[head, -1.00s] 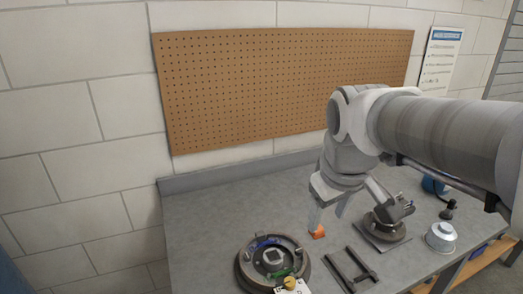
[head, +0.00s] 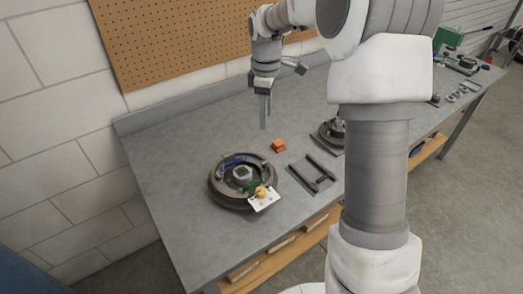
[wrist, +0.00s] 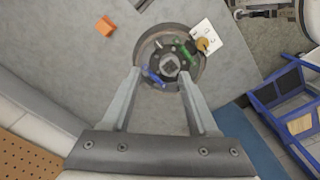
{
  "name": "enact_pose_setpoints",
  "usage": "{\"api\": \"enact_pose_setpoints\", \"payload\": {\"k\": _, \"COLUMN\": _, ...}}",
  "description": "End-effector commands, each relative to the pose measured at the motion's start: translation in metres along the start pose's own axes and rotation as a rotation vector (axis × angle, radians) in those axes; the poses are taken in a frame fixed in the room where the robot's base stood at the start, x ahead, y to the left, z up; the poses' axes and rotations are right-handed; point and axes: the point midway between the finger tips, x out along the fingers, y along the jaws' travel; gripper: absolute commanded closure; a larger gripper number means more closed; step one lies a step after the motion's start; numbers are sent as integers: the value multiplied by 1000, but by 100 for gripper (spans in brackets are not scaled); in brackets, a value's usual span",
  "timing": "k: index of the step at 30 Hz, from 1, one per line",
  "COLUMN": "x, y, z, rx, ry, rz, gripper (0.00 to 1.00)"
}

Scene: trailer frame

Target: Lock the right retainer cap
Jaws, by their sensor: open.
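A round, dark drum-like assembly (head: 214,190) lies on the grey bench, with a pale square hub (head: 242,173) at its centre. A blue part (head: 232,160) is at its far side and a green part (head: 253,185) at its near right. A yellow knob (head: 262,191) sits over a white card (head: 268,202) at the near right rim. No piece is clearly recognisable as the right retainer cap. My gripper (head: 265,122) is above the bench, behind the assembly. In the wrist view, my gripper (wrist: 160,74) is open and empty, its fingers spread in front of the assembly (wrist: 146,42).
An orange block (head: 278,146) lies right of the assembly. A dark two-bar frame (head: 325,166) lies further right, and a second round part (head: 328,137) is partly hidden behind my arm. The bench's left part is clear. A blue frame (wrist: 262,110) stands on the floor.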

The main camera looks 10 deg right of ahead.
Motion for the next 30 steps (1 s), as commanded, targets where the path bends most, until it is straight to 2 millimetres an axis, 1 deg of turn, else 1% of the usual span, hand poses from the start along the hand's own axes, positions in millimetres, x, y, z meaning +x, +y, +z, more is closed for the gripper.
{"api": "enact_pose_setpoints", "payload": {"k": 3, "x": 8, "y": 6, "z": -2, "rx": -28, "ry": 0, "rz": -15, "gripper": 40}}
{"api": "enact_pose_setpoints", "payload": {"k": 8, "x": 20, "y": 7, "z": -2, "rx": -37, "ry": -1, "rz": -18, "gripper": 40}}
{"api": "enact_pose_setpoints", "payload": {"k": 11, "x": 35, "y": 6, "z": -2, "rx": -36, "ry": -2, "rz": -20, "gripper": 40}}
{"api": "enact_pose_setpoints", "payload": {"k": 24, "x": 130, "y": 4, "z": -2, "rx": -36, "ry": -2, "rz": -21, "gripper": 40}}
{"api": "enact_pose_setpoints", "payload": {"k": 30, "x": 165, "y": 4, "z": -2, "rx": -34, "ry": -1, "rz": -19, "gripper": 40}}
